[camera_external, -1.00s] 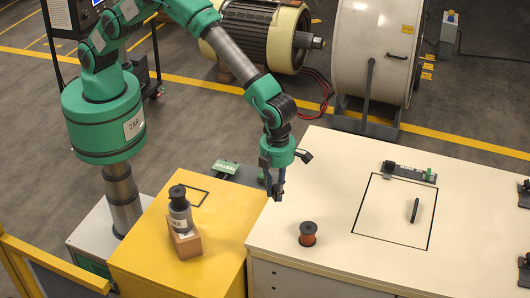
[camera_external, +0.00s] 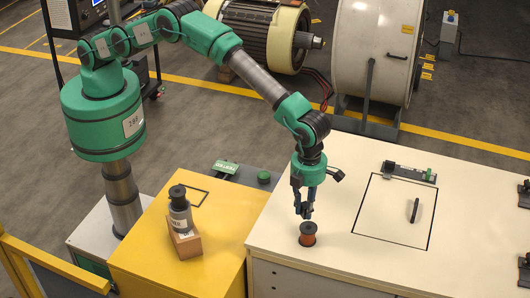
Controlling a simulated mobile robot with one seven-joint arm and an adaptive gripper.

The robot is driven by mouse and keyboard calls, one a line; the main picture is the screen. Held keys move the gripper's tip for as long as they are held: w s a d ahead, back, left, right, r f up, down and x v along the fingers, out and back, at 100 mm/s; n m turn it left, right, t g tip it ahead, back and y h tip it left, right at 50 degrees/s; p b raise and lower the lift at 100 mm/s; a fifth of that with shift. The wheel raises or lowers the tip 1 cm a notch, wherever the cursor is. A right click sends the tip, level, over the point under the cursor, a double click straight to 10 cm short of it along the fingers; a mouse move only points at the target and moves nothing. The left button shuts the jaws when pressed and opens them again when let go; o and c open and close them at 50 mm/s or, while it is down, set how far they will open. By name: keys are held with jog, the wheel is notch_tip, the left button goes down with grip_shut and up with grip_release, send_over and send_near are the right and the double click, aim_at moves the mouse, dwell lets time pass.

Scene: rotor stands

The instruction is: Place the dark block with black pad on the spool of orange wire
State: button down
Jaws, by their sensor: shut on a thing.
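The spool of orange wire (camera_external: 308,239) stands upright near the front left of the cream bench top, with a black flange on top. My gripper (camera_external: 304,212) points down just above the spool. It is shut on a small dark piece, which I take to be the dark block with black pad (camera_external: 304,209). The fingers largely hide the block, and its pad cannot be made out. A small gap seems to show between the block and the spool's top.
A grey spool with a black top (camera_external: 180,212) stands on a brown box (camera_external: 184,243) on the yellow cabinet (camera_external: 140,262). The cream bench (camera_external: 350,258) has a black outlined square, a black handle-like part (camera_external: 414,210) and a dark fixture (camera_external: 408,173) farther right.

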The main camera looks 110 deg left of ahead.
aim_at(309, 228)
jog(key=shift+w+d, duration=0.25)
jog(key=shift+w, duration=0.65)
jog(key=shift+f, duration=0.1)
jog(key=shift+f+p, duration=0.4)
jog(key=shift+f, duration=1.3)
jog(key=shift+f, duration=0.2)
jog(key=c, duration=1.6)
grip_release()
jog(key=shift+o, duration=0.2)
jog(key=shift+r, duration=0.15)
notch_tip(309, 228, up, 12)
jog(key=b, duration=0.1)
